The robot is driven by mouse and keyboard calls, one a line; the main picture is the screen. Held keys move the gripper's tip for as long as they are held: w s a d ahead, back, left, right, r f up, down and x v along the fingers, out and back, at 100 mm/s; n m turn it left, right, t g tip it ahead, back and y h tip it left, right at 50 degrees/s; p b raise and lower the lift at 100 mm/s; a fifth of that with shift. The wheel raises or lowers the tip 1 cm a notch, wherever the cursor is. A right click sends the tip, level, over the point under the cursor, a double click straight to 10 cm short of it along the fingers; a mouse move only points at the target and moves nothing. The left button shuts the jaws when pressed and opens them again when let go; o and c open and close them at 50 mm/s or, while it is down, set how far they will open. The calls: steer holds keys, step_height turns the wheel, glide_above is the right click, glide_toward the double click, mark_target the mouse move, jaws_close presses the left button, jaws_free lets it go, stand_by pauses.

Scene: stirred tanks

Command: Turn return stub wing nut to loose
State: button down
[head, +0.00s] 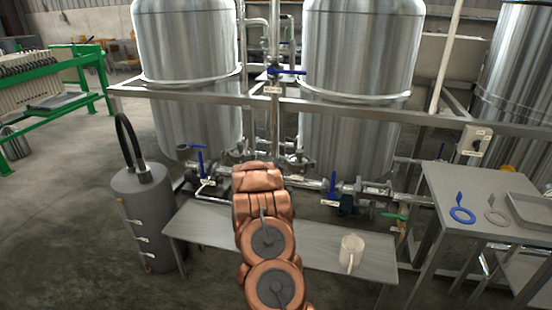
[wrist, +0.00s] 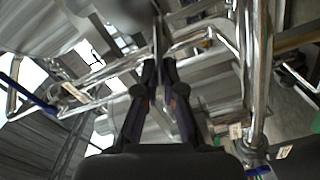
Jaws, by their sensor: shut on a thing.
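In the wrist view my gripper (wrist: 158,66) points up the picture, its two dark fingers close together. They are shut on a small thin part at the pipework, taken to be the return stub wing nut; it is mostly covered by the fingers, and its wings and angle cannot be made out. In the head view my copper-coloured arm reaches to the pipes below the two steel tanks (head: 190,50) (head: 360,50) and hides the gripper and the nut.
Blue-handled valves (head: 201,162) (head: 333,186) flank my arm on the pipe run. A low bench (head: 205,238) with a pale jug (head: 350,251) lies below. A grey cylinder (head: 147,215) with a black hose stands left.

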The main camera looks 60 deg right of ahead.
steer(key=shift+w+f+n+p, duration=0.1)
steer(key=shift+f+n+p, duration=0.1)
steer(key=shift+n+p, duration=0.7)
steer(key=shift+w+f+n+p, duration=0.15)
steer(key=shift+n+p, duration=0.3)
steer(key=shift+n, duration=0.85)
steer(key=c, duration=1.6)
jaws_free()
steer(key=shift+s+f, duration=0.1)
steer(key=shift+a, duration=0.1)
steer(key=shift+v, duration=6)
